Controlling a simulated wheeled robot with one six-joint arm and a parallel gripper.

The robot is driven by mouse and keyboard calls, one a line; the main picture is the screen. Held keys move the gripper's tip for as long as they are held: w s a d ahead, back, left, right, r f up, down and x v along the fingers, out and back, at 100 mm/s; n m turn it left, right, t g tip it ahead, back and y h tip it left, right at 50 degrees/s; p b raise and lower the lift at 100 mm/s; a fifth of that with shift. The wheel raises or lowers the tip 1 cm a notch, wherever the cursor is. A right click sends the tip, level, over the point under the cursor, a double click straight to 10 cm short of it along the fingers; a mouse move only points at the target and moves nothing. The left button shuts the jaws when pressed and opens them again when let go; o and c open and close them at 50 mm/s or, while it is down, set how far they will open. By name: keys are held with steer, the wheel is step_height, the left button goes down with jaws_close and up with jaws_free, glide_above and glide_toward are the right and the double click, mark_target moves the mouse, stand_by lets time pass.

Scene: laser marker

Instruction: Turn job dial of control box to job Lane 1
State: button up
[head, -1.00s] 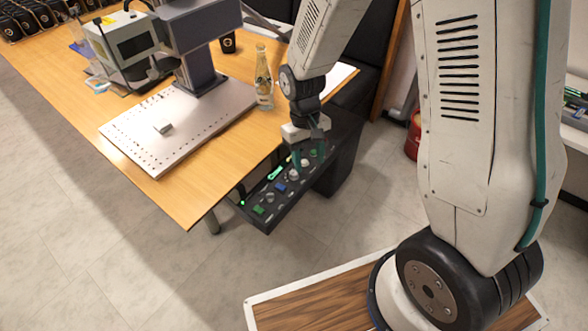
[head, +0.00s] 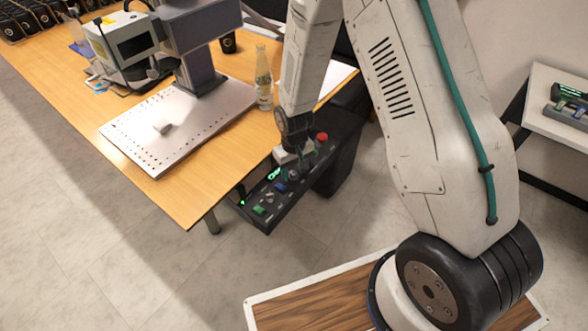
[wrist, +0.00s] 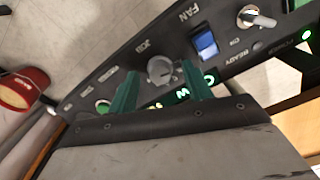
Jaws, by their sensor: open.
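The control box (head: 262,222) is a long dark panel at the table's front edge in the head view. In the wrist view, its panel (wrist: 118,57) carries the grey, round job dial (wrist: 160,70) beside the label "JOB". My gripper (head: 290,165) is over the panel in the head view. In the wrist view, its teal fingers are open, one on each side of the dial; I cannot tell whether they touch it. A lit green display (wrist: 181,94) below the dial is partly hidden by the fingers. The dial's pointed setting is too unclear to read.
A glass bottle (head: 264,80) and metal plate (head: 150,148) are on the table (head: 190,195).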

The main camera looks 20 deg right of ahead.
steer(key=shift+f, duration=0.1)
steer(key=c, duration=1)
steer(key=shift+o, duration=0.2)
steer(key=shift+m, duration=3)
steer(key=o, duration=1)
steer(key=shift+c, duration=0.2)
